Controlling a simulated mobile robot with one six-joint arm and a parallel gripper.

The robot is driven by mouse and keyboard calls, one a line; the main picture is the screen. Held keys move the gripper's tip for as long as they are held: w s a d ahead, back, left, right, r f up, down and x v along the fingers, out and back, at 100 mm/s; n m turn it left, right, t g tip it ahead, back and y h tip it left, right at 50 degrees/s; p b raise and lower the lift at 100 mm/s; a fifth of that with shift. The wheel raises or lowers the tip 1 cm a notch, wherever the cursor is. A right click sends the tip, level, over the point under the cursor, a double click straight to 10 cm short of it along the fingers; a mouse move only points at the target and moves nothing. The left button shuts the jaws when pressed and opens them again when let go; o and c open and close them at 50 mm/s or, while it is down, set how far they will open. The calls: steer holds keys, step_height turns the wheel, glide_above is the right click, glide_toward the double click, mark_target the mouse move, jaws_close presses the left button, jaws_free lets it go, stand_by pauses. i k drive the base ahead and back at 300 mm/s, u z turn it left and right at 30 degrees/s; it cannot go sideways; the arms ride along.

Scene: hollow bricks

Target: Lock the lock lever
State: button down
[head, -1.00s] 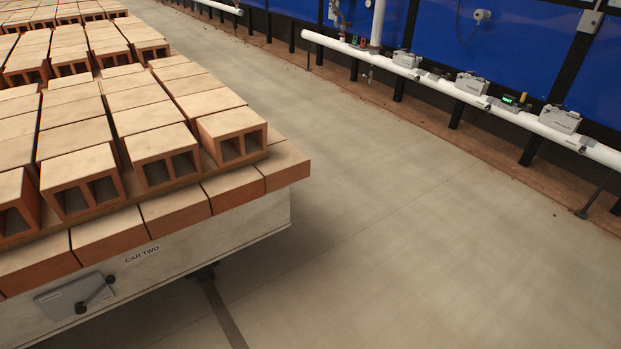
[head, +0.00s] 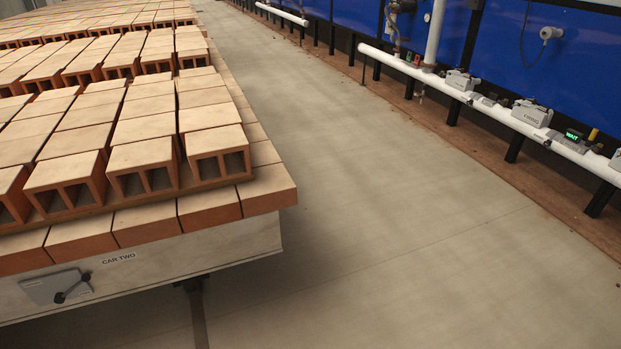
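A lock lever (head: 74,287), dark with a ball knob at each end, sits on a grey plate (head: 42,288) on the end face of the car (head: 150,265) labelled "CAR TWO". The lever slants, with its upper right end higher than its lower left end. It is at the lower left of the head view. My gripper is not in view, so its place relative to the lever does not show.
Open concrete floor (head: 400,240) lies to the right. A white pipe (head: 500,112) with grey boxes runs along the blue wall (head: 510,50) at the right.

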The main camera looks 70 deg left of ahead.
mark_target(60, 298)
steer(key=u, duration=3.5)
steer(key=i, duration=2.8)
steer(key=u, duration=1.8)
